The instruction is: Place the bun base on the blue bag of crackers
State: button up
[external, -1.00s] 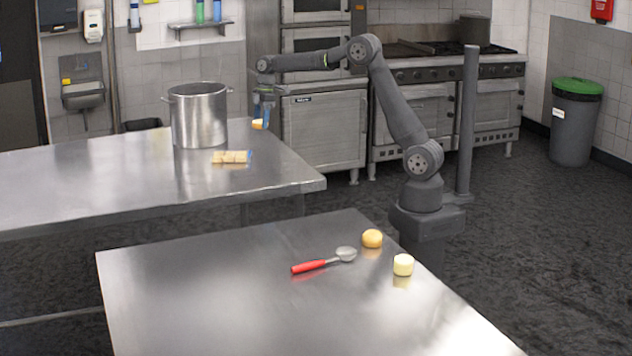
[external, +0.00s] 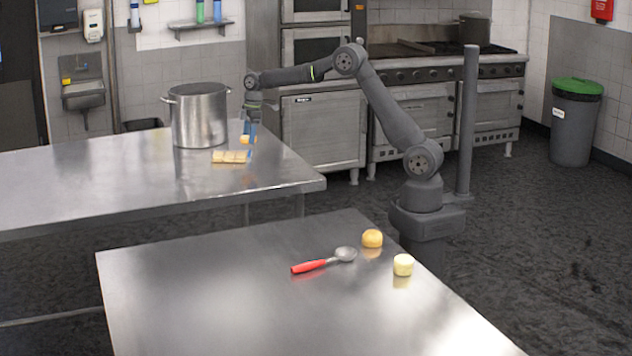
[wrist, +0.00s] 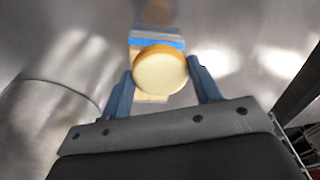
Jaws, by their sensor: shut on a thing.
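The bun base (wrist: 160,72), a round pale-yellow disc with a browner rim, is held between the two blue fingers of my gripper (wrist: 162,85) in the wrist view. In the external view my gripper (external: 249,132) is above the far table, and the bun base (external: 245,139) shows small at its fingertips. The bag of crackers (external: 230,157) lies flat on that table, tan with a blue end, just below and left of the bun base. In the wrist view the bag's blue part (wrist: 156,39) shows beyond the bun base, which hides much of the bag.
A large steel pot (external: 198,115) stands on the far table, left of my gripper and close to the bag. The near table (external: 230,310) holds a red-handled scoop (external: 322,261), a round bun (external: 372,239) and a pale cylindrical piece (external: 403,265). The far table's left part is clear.

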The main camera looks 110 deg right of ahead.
aim_at(249, 153)
jog(key=shift+w+f, duration=0.15)
jog(key=shift+f, duration=1.9)
jog(key=shift+f, duration=0.2)
jog(key=o, duration=1)
jog(key=shift+r, duration=0.1)
jog(key=r, duration=0.4)
jog(key=s+r, duration=0.1)
jog(key=r, duration=0.7)
jog(key=shift+s, duration=0.4)
